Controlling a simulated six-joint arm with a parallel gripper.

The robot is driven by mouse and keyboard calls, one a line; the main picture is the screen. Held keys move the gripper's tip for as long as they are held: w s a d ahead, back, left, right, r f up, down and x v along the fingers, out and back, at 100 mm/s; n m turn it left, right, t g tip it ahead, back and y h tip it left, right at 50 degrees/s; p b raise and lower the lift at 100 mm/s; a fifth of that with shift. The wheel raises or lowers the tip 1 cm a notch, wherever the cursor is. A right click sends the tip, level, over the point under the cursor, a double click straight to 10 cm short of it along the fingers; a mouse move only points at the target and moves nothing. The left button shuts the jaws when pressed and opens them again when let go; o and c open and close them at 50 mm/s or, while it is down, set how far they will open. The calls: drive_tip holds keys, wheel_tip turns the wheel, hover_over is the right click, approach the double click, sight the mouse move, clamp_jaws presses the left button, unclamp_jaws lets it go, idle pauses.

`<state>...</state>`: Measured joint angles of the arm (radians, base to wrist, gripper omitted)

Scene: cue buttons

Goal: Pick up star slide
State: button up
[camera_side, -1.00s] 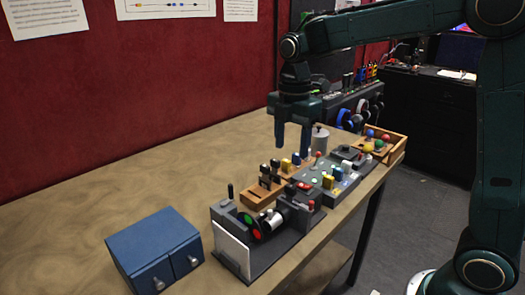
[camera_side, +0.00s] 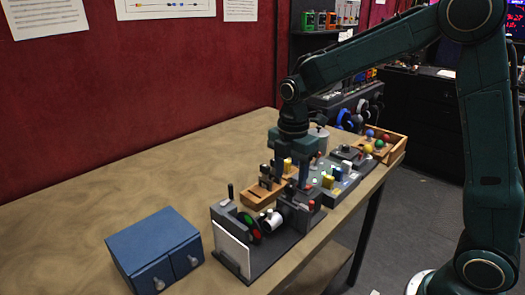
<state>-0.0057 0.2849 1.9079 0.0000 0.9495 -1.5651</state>
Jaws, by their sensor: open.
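My gripper (camera_side: 291,176) is open and points down over the wooden slide rack (camera_side: 254,198), close to its right part. Dark-handled pieces (camera_side: 265,172) stand in the rack just left of the fingers. A yellow-topped piece (camera_side: 287,164) shows between or behind the fingers; I cannot tell which. Nothing is visibly held. No star marking is readable at this size, so I cannot tell which piece is the star slide. The fingers hide part of the rack.
A grey device with a white panel (camera_side: 232,249) and a red-green disc stands in front. A blue two-door box (camera_side: 153,249) is at left. A button panel (camera_side: 345,184) and a wooden tray of colored balls (camera_side: 397,147) stand to the right. The table's left and back are clear.

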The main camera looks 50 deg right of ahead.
sight(291, 186)
drive_tip(key=shift+s+f, duration=0.1)
drive_tip(key=shift+f, duration=2)
drive_tip(key=c, duration=1.1)
